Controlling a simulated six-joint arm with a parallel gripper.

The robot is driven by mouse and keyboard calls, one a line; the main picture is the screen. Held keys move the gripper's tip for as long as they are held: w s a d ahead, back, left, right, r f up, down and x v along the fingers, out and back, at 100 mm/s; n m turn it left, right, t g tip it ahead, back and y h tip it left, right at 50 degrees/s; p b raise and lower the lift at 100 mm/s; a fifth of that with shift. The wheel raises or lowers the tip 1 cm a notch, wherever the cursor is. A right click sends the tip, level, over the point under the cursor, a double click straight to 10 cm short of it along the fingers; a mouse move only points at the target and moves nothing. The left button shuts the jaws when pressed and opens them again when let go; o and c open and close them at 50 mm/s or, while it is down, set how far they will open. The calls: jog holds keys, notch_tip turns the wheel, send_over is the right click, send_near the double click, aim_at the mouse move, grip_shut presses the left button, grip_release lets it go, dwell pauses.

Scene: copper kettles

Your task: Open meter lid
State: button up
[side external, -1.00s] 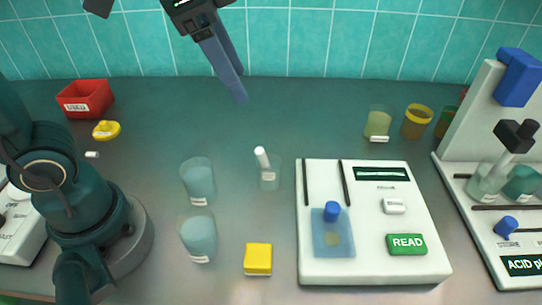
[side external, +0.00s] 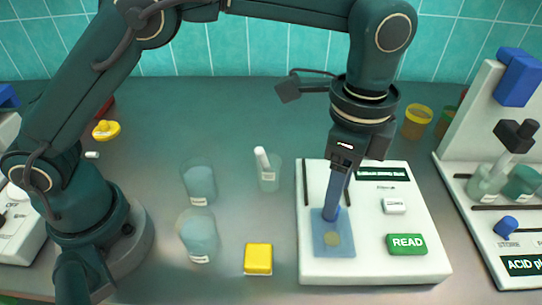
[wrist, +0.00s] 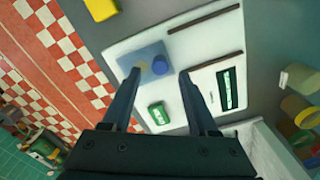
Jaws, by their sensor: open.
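The white meter (side external: 375,262) lies on the bench at the right of centre, with a green READ button (side external: 407,244) and a dark display (side external: 383,174). Its lid (side external: 334,248) is a translucent blue square plate with a blue knob, lying flat over a yellowish spot. In the wrist view the lid (wrist: 148,57) and its blue knob (wrist: 160,66) show ahead of the fingers. My gripper (side external: 334,214) points down over the lid, its fingertips at the knob and hiding most of it in the side view. In the wrist view my gripper (wrist: 160,74) is open, fingers either side of the knob; contact cannot be told.
Dark rails (side external: 305,182) run along the meter beside the lid. A small white button (side external: 394,206) sits right of it. A yellow block (side external: 258,259), beakers (side external: 198,238) and a stirrer beaker (side external: 268,175) stand to the left. A white titration stand (side external: 455,165) is at the right.

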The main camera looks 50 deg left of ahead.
aim_at(333, 227)
jog(key=shift+f, duration=1.9)
grip_shut()
